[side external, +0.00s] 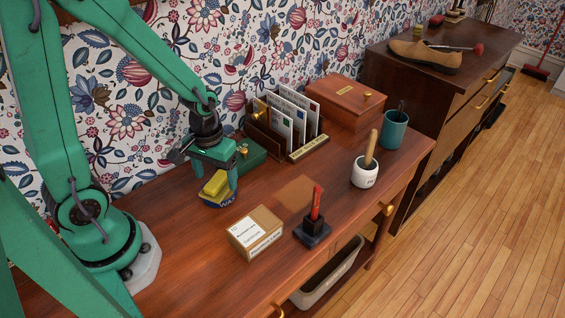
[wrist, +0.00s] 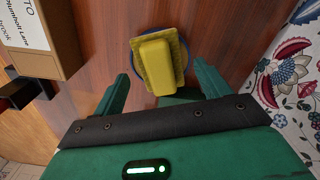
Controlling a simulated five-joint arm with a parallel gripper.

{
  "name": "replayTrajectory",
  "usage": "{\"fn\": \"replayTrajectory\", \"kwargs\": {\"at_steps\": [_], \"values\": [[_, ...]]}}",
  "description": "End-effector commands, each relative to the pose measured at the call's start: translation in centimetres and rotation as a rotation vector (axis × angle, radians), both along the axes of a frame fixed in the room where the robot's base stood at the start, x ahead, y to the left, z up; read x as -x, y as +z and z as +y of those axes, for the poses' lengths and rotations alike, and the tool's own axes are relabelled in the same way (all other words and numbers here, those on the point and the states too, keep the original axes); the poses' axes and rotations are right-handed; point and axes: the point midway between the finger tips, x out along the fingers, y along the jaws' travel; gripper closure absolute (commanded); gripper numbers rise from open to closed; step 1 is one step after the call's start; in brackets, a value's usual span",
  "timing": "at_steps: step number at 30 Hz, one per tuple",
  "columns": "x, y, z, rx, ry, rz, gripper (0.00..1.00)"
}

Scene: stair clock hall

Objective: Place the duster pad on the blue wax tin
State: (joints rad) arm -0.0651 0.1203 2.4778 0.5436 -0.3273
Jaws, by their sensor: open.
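The yellow duster pad (side external: 215,184) lies on top of the blue wax tin (side external: 225,201) on the wooden table. In the wrist view the pad (wrist: 157,64) has a raised block on a wider base, and the blue rim of the tin (wrist: 134,49) shows around it. My gripper (side external: 214,173) is just above and beside the pad. Its two fingers stand open, one on each side of the pad, with gaps between them and it in the wrist view. Part of the tin is hidden beneath the pad.
A cardboard box (side external: 256,232) and a dark stamp with red handle (side external: 314,218) stand nearby. A green box (side external: 250,155), letter rack (side external: 290,122), wooden box (side external: 345,100), white mortar (side external: 365,172) and teal mug (side external: 394,130) stand farther along. The patterned wall is close behind.

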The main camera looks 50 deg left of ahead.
Motion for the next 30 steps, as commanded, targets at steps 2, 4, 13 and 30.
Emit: {"fn": "replayTrajectory", "kwargs": {"at_steps": [2, 4, 13, 30], "values": [[-0.1, 0.9, 0.0, 0.0, 0.0, -0.005, 0.24], [-0.1, 1.7, 0.0, 0.0, 0.0, -0.005, 0.24], [-0.1, 5.6, 0.0, 0.0, 0.0, -0.005, 0.24], [0.0, 10.1, 0.0, 0.0, 0.0, 0.0, 0.24]]}}
